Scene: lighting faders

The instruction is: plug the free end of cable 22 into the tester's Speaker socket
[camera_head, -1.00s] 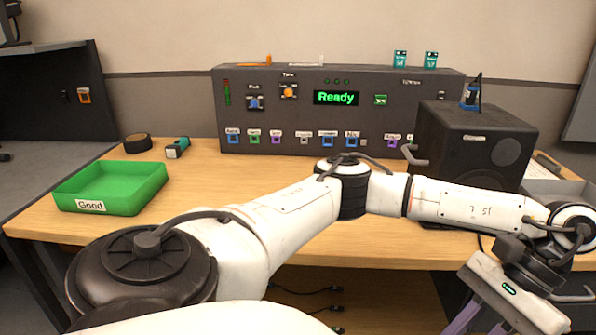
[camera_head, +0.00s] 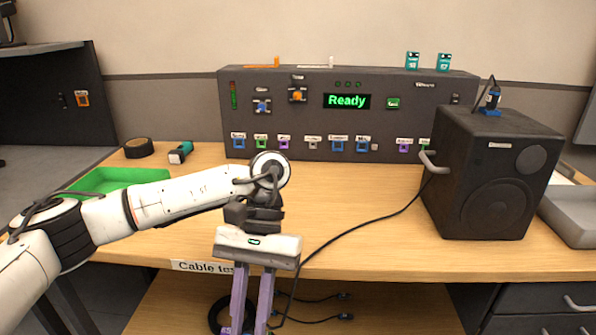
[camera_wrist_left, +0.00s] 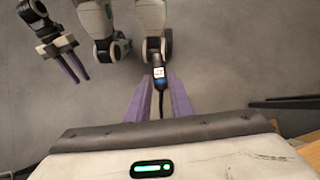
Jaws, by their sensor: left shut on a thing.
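My left gripper (camera_head: 242,328) hangs in front of the table's front edge, its purple fingers pointing down. In the left wrist view it is shut on a dark cable plug (camera_wrist_left: 159,72) with a small pale and blue label, too small to read. The tester (camera_head: 300,110) stands at the back of the table and its display reads "Ready". Its lower row holds several coloured sockets, among them a blue one (camera_head: 337,145); their labels are hard to read. My right gripper (camera_wrist_left: 80,80) shows only in the left wrist view, empty, with its fingers apart.
A black speaker (camera_head: 490,175) stands right, with a blue plug (camera_head: 490,99) on top. A black cable (camera_head: 365,222) runs from it over the table edge. Loose plugs (camera_head: 345,296) lie on the lower shelf. A green tray (camera_head: 115,178) is partly behind my arm. The table's middle is clear.

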